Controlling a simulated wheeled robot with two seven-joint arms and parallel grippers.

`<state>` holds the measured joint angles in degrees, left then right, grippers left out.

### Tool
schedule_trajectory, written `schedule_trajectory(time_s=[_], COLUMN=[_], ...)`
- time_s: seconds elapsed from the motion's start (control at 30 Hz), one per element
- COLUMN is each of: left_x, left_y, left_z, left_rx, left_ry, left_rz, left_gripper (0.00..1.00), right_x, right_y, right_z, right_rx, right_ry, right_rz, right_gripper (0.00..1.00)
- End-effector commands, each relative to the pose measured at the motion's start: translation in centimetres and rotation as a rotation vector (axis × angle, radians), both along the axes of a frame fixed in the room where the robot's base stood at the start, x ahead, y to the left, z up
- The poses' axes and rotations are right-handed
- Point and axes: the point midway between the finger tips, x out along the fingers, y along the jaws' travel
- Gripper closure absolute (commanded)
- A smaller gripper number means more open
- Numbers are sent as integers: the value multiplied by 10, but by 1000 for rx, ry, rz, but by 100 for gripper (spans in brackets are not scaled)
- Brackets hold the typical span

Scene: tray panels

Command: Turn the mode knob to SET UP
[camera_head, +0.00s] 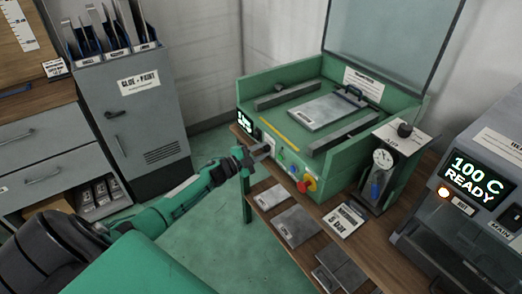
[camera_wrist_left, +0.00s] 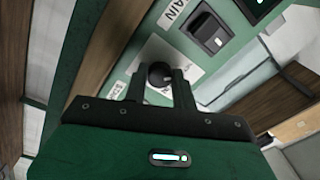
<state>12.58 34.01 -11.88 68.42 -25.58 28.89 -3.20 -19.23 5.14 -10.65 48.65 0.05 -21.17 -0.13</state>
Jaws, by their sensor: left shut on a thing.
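The mode knob (camera_wrist_left: 160,74) is a small dark round knob on a white label plate on the green machine's front panel. In the left wrist view it sits between the two dark fingers of my left gripper (camera_wrist_left: 160,86), which is shut on it. The plate's lettering is small and partly hidden, so I cannot tell which word the knob points to. In the head view my left gripper (camera_head: 264,149) reaches the left part of the front panel and hides the knob. My right gripper is not in view.
The green machine (camera_head: 345,160) holds a grey panel under a raised clear lid. A rocker switch (camera_wrist_left: 208,33) labelled MAIN is close to the knob. A red button (camera_head: 307,185) is farther right. A gauge unit (camera_head: 384,160) and a heater reading 100 C READY (camera_head: 475,182) stand at right.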

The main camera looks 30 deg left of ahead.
Motion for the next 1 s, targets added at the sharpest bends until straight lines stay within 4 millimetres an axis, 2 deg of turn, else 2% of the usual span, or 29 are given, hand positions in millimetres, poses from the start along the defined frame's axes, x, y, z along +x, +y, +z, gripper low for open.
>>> schedule_trajectory(time_s=[0.5, 0.53, 0.6, 1.0], left_x=[0, 0, 0, -5], left_y=[0, 0, 0, 2], left_z=[-1, -1, -1, -2], left_rx=[-15, -15, -15, -14], left_ry=[8, 8, 7, 8], left_rz=[1, 1, 1, 1], left_gripper=[96, 67, 54, 51], right_x=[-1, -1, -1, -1], right_y=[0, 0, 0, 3], right_z=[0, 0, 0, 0], right_rx=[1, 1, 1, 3], right_ry=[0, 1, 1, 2], right_rz=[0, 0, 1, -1], right_gripper=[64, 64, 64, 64])
